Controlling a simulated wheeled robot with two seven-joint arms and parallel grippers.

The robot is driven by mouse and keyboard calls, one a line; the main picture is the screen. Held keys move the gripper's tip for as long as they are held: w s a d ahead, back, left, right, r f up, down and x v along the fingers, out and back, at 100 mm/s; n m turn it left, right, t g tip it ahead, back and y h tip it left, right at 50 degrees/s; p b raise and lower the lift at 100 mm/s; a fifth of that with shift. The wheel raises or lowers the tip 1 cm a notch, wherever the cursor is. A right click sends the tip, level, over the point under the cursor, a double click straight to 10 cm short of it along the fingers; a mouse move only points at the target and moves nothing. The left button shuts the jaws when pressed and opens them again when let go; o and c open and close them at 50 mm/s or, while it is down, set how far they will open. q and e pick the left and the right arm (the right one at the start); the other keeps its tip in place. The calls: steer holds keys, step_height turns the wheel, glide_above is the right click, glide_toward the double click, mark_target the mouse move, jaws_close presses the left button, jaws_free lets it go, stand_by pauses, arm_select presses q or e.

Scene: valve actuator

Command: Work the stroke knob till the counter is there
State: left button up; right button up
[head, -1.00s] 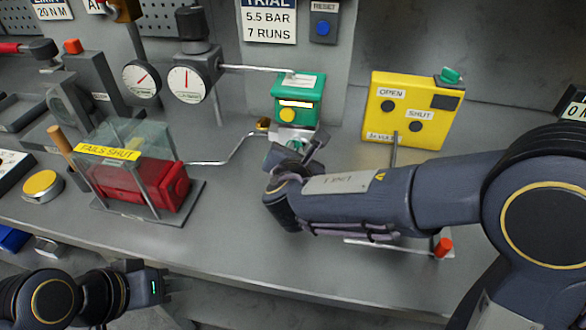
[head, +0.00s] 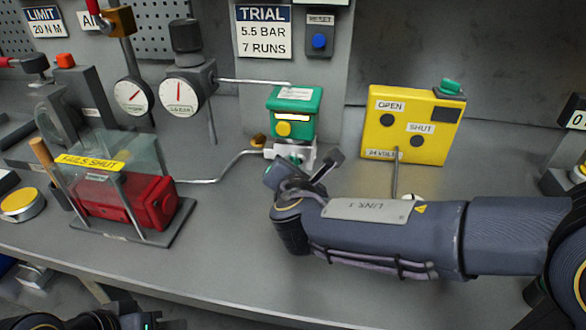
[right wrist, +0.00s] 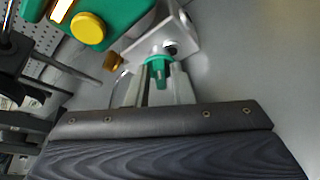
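The green box (head: 296,104) carries a small lit display window (head: 292,117), too small to read, and a yellow button (head: 283,130). It stands on a pale metal block (head: 301,154). In the right wrist view a green knob (right wrist: 158,70) sticks out of this block (right wrist: 178,38). My right gripper (right wrist: 160,88) has its pale fingers on either side of the knob, with a narrow gap beside its stem; I see no clear grip. In the head view my right gripper hides the knob. My left gripper (head: 172,324) is mostly cut off at the bottom edge.
A yellow box (head: 408,150) labelled OPEN and SHUT stands to the right. Two gauges (head: 182,96) stand behind at left. A thin pipe (head: 215,178) runs to the metal block. A sign reads 5.5 BAR, 7 RUNS (head: 264,32).

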steer(key=shift+o, duration=1.1)
steer(key=v, duration=0.6)
steer(key=shift+s+r+p, duration=0.25)
steer(key=shift+s+p, duration=0.1)
steer(key=shift+s+r, duration=0.1)
steer(key=shift+s, duration=0.45)
